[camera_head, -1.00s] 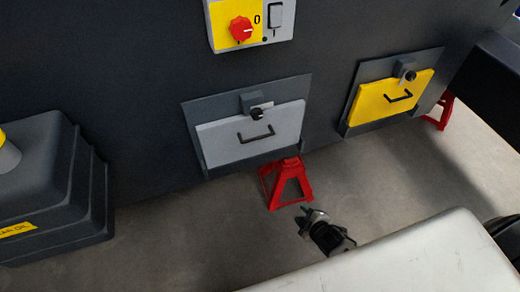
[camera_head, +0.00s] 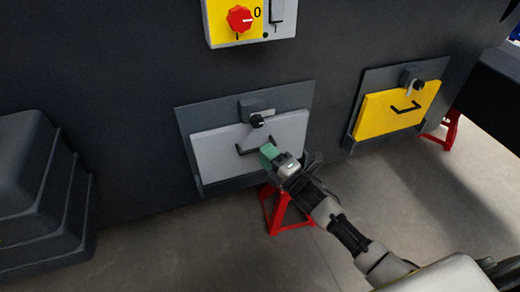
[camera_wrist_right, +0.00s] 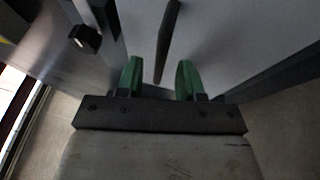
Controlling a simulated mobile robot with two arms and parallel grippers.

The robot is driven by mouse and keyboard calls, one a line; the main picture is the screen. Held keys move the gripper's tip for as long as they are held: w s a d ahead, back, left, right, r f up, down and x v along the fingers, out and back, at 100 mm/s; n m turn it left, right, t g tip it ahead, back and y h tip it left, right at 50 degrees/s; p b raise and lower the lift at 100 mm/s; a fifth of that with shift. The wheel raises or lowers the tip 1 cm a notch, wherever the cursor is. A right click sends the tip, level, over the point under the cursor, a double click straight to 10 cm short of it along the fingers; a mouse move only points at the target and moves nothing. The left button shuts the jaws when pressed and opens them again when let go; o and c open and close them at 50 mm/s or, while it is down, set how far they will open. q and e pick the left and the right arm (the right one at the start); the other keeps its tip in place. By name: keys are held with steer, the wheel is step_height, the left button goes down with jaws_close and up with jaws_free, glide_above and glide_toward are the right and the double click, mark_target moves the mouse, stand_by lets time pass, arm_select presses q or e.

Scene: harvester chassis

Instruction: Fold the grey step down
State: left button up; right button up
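The grey step (camera_head: 215,150) is upright, folded against the dark chassis wall, with a black bar handle (camera_head: 245,151) on its face. A black latch knob (camera_head: 257,121) sits on a block at its top edge. My right gripper (camera_head: 268,153) is at the right end of the handle in the head view. In the right wrist view its green fingers (camera_wrist_right: 158,80) are open, and the handle (camera_wrist_right: 168,42) lies between them, reaching in from above. I cannot tell whether the fingers touch it. The knob also shows in the wrist view (camera_wrist_right: 86,39). My left gripper is not in view.
A yellow step (camera_head: 385,112) with its own handle and latch is folded up to the right. A red stand (camera_head: 287,212) is below the grey step. A switch box (camera_head: 222,22) is above. A dark stepped box (camera_head: 35,195) stands at left.

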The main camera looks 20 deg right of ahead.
steer(key=shift+x, duration=1.55)
jaws_close()
